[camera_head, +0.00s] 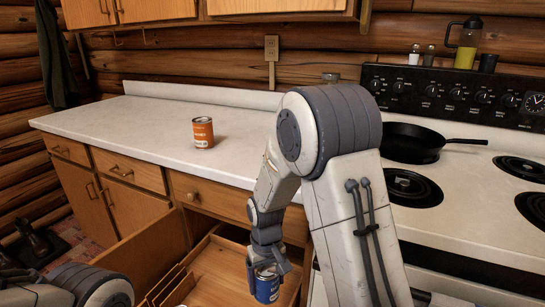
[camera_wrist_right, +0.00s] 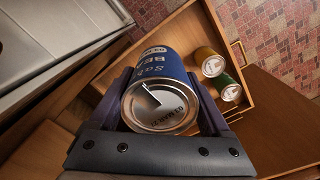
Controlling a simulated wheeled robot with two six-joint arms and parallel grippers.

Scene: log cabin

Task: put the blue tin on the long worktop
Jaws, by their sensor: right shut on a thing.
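The blue tin (camera_head: 267,285) is held in my right gripper (camera_head: 268,262), above the open wooden drawer in the head view. In the right wrist view the blue tin (camera_wrist_right: 160,95) sits between the two fingers, its silver lid facing the camera. The long worktop (camera_head: 140,118) is the pale counter at the left, above and behind the gripper. An orange tin (camera_head: 203,132) stands upright on it. My left arm shows at the bottom left, but its gripper is out of view.
The open drawer (camera_head: 215,270) holds a yellow tin (camera_wrist_right: 209,62) and a green tin (camera_wrist_right: 227,88), seen in the right wrist view. A stove (camera_head: 470,190) with a black frying pan (camera_head: 412,143) stands at the right. Worktop around the orange tin is clear.

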